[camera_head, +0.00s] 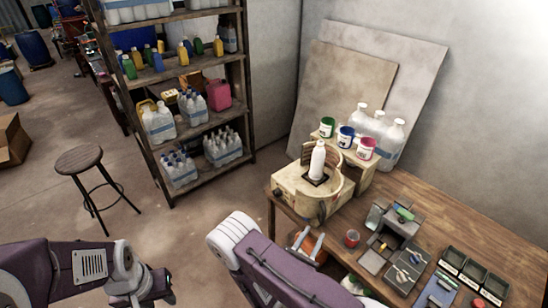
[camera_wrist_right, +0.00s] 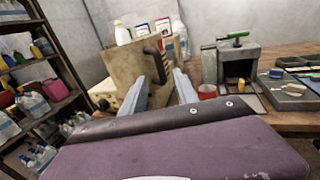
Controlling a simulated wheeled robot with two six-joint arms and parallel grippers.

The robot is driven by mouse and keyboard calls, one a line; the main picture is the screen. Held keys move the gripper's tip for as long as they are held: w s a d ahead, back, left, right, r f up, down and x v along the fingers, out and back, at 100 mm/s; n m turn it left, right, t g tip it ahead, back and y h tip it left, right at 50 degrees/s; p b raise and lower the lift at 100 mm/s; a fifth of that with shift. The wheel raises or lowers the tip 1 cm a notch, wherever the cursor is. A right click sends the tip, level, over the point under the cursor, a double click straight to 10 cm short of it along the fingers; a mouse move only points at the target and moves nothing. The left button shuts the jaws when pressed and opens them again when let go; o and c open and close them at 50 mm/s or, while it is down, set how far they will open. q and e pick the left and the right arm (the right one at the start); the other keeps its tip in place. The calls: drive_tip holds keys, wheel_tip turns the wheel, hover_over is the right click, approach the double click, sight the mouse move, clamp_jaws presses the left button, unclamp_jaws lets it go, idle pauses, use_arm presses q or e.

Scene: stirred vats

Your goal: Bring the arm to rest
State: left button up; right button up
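My right arm reaches in from the bottom of the head view, and its gripper (camera_head: 308,243) is by the table's left front edge. In the right wrist view its two grey fingers (camera_wrist_right: 160,88) stand apart with nothing held between them. The wooden-sided machine (camera_wrist_right: 125,70) is beyond them. My left arm lies low at the left of the head view. Its dark gripper (camera_head: 160,288) is over the floor, and I cannot make out its fingers clearly. A white bottle (camera_head: 317,160) stands upright on the machine (camera_head: 310,192).
The wooden table (camera_head: 430,205) carries a red cup (camera_head: 352,238), a grey press-like device (camera_head: 395,225) and black trays (camera_head: 470,270). Paint tubs (camera_head: 345,137) stand behind the machine. A shelf rack (camera_head: 200,130) and a stool (camera_head: 80,160) are at left. The floor between is clear.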

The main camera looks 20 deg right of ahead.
drive_tip(key=s+d+r+m+g+h+b, duration=0.2)
drive_tip(key=d+r+m+g+h, duration=0.2)
drive_tip(key=d+r+m+g, duration=0.65)
drive_tip(key=s+m+g+y, duration=0.55)
drive_tip(key=s+m, duration=0.45)
drive_tip(key=s, duration=0.2)
drive_tip(key=s+a+f+m+y+b, duration=0.1)
drive_tip(key=s+a+f+m+y, duration=0.1)
drive_tip(key=a+y, duration=0.25)
drive_tip(key=s+a+f+m+y, duration=0.1)
drive_tip(key=a+f+m+y, duration=0.2)
drive_tip(key=a, duration=0.2)
drive_tip(key=w+a+f+m+t+y, duration=0.1)
drive_tip(key=w+a+t+y, duration=0.3)
drive_tip(key=w+a, duration=0.3)
drive_tip(key=shift+w+a+f+t+y, duration=0.3)
drive_tip(key=shift+a+t, duration=0.3)
drive_tip(key=shift+a, duration=0.4)
